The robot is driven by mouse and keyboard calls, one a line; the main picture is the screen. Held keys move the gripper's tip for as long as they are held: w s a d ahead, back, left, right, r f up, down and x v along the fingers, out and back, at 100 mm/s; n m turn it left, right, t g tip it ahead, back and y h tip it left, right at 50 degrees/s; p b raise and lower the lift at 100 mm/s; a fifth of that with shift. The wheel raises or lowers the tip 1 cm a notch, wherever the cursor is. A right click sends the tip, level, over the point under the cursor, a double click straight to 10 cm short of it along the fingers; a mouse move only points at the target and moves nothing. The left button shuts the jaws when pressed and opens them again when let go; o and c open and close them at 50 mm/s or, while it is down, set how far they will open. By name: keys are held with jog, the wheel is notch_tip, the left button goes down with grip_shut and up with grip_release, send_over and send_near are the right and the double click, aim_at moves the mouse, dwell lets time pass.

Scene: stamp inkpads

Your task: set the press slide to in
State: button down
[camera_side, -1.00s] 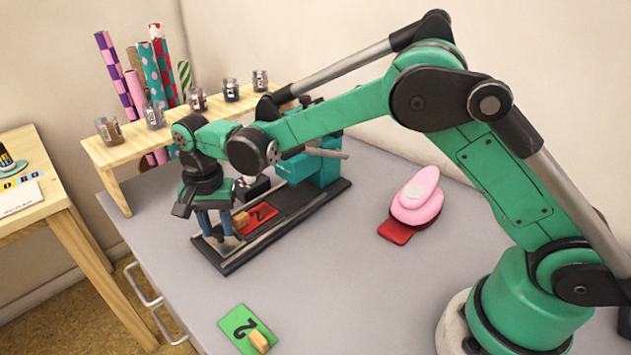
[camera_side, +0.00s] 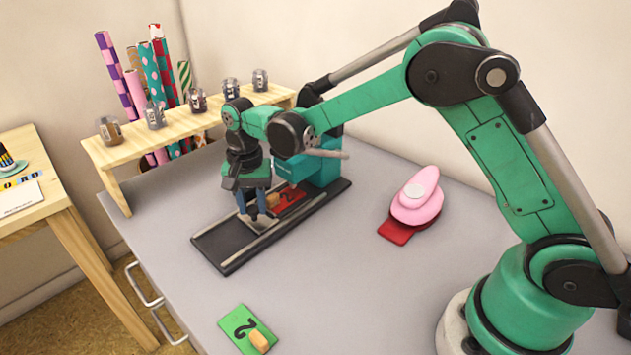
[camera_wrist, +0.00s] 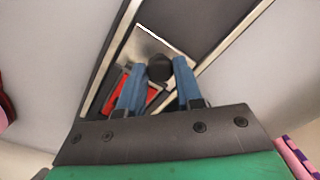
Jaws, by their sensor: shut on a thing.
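The press slide is a metal plate (camera_side: 263,226) with a dark knob (camera_wrist: 160,68), sitting on a black base with two pale rails (camera_side: 222,244). My gripper (camera_side: 254,209) is shut on the knob, its blue fingers on both sides of it; the wrist view shows the fingers (camera_wrist: 157,72) around it. A red card (camera_side: 290,197) with a dark mark lies behind the plate, partly hidden, with a small wooden block (camera_side: 272,200) by it. The teal press body (camera_side: 322,172) stands at the far end of the base. The near end of the rails is bare.
A green card (camera_side: 236,321) marked 2 with a wooden block (camera_side: 260,341) lies in front. A pink punch (camera_side: 415,203) stands on a red piece (camera_side: 396,232) to the right. A wooden shelf (camera_side: 115,157) with several small jars stands behind.

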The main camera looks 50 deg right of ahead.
jog(key=c, duration=0.6)
grip_release()
jog(key=shift+d, duration=0.3)
jog(key=shift+a, duration=0.1)
